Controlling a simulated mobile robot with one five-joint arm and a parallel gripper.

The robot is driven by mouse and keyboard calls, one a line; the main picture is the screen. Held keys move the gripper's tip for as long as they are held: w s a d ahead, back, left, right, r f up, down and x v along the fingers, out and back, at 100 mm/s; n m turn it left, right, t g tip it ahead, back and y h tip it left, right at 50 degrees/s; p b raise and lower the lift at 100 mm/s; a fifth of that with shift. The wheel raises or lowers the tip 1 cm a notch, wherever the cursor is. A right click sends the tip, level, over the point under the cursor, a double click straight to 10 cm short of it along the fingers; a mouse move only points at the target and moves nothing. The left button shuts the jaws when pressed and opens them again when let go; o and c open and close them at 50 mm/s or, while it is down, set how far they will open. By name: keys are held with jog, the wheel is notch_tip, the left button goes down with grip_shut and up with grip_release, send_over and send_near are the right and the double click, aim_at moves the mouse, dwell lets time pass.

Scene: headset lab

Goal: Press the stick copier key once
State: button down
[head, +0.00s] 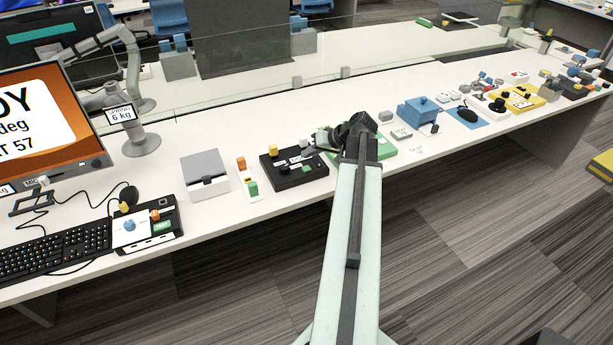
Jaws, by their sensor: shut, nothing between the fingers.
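A low black box (284,178) with white labels, a yellow piece and small dark parts on top lies on the long white table, left of my arm. It may be the stick copier; its labels are too small to read. Which part is the key I cannot tell. My gripper (311,150) is at the end of the pale arm, pointing left, over or beside the right end of this box. It is shut and empty. Whether its tips touch the box cannot be told. The wrist hides part of a green base (385,148) behind it.
A grey box (204,172) and a white strip with orange and green blocks (248,179) stand left of the black box. A black control box (146,226), keyboard (55,251) and monitor (50,125) are further left. A blue box (417,111) and several devices stand right.

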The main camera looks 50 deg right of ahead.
aim_at(309, 169)
jog(key=shift+f+b, duration=0.95)
jog(key=shift+f, duration=0.6)
dwell(0.7)
jog(key=shift+f+b, duration=0.4)
jog(key=shift+f+b, duration=0.45)
dwell(0.4)
dwell(0.3)
jog(key=shift+r+p, duration=0.85)
notch_tip(309, 169, up, 5)
jog(key=p, duration=0.5)
jog(key=shift+r, duration=0.15)
